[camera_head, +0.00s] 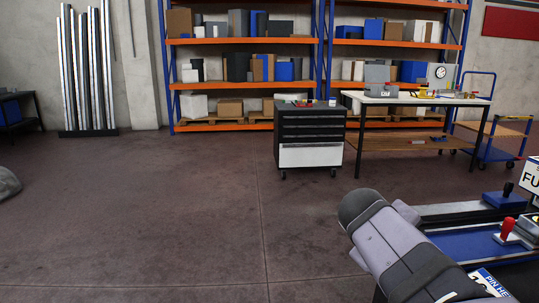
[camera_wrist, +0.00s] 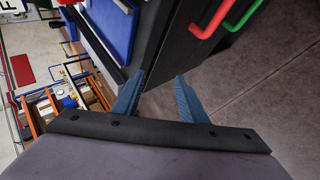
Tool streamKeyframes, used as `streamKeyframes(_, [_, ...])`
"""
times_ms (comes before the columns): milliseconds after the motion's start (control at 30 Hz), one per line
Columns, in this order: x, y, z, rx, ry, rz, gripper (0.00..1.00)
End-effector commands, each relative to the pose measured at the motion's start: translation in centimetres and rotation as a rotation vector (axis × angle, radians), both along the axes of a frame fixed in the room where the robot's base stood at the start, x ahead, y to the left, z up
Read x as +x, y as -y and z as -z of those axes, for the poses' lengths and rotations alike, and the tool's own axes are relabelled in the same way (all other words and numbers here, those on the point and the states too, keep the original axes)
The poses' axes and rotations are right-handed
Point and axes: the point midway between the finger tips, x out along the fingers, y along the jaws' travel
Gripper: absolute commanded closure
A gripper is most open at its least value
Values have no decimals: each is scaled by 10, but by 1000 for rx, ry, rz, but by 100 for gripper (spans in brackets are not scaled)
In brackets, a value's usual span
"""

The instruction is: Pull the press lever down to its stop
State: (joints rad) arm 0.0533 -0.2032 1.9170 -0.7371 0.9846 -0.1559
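No part is clearly recognisable as the press lever. A red-knobbed stick (camera_head: 507,228) stands on the bench fixture at the right edge of the head view, with a black-knobbed one on a blue block (camera_head: 507,197) behind it. My gripper (camera_wrist: 159,76) shows in the wrist view with its two blue fingers apart and nothing between them. Its fingertips lie in front of a dark bench side (camera_wrist: 172,45). In the head view my arm crosses the lower right, and the fingers cannot be made out there.
A red bent bar (camera_wrist: 211,20) and a green one (camera_wrist: 238,18) show at the wrist view's top. A blue bench surface (camera_head: 468,243) lies beside my arm. A tool cabinet (camera_head: 310,128) and a white-topped table (camera_head: 415,99) stand farther back. The floor at left is mostly clear.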

Motion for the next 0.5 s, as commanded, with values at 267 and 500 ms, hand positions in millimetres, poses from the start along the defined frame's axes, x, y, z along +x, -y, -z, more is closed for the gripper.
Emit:
streamKeyframes(267, [-44,-96,159,522,-62,159,61])
streamKeyframes(500, [-119,-148,242,734,-219,327,61])
